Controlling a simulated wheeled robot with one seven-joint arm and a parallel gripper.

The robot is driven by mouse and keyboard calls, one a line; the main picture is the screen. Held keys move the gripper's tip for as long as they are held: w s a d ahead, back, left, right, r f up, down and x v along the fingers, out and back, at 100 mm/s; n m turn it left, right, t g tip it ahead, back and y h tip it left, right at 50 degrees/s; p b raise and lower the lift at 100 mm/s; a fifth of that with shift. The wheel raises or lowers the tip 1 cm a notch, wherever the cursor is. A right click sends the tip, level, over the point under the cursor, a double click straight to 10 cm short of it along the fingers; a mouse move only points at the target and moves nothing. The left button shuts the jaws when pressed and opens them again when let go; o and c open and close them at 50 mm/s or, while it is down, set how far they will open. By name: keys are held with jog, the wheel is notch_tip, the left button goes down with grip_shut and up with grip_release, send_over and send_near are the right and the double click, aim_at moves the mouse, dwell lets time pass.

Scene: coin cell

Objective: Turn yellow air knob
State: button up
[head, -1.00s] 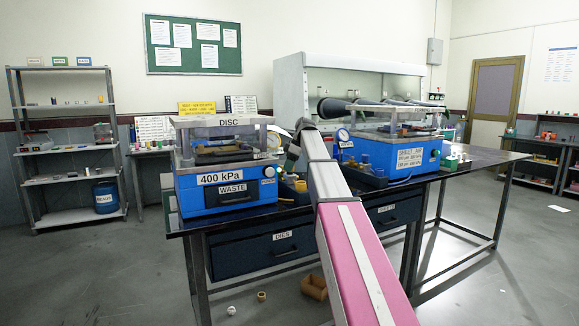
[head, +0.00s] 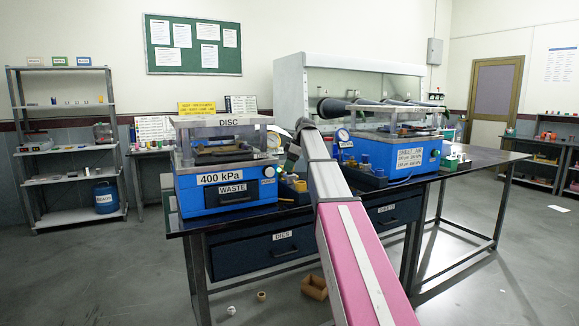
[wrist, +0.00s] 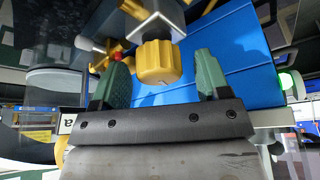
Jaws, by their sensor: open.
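The yellow air knob (wrist: 158,62) is a ribbed yellow cap on a pale fitting, in the upper middle of the wrist view. My gripper (wrist: 161,72) is open, with one green fingertip on each side of the knob. Gaps show between the knob and both fingers, the wider one on the right, so neither finger appears to touch it. In the head view my arm reaches between the two blue presses, and I cannot make out the knob clearly there.
A blue press marked 400 kPa (head: 222,197) stands left of my arm, and a second blue press (head: 405,157) stands right. A dark tray (head: 362,178) with yellow parts lies beside the arm. In the wrist view a red-tipped fitting (wrist: 118,56) is close to the left finger.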

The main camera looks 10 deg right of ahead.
jog(key=v, duration=1)
jog(key=shift+r, duration=0.4)
jog(key=shift+d, duration=0.1)
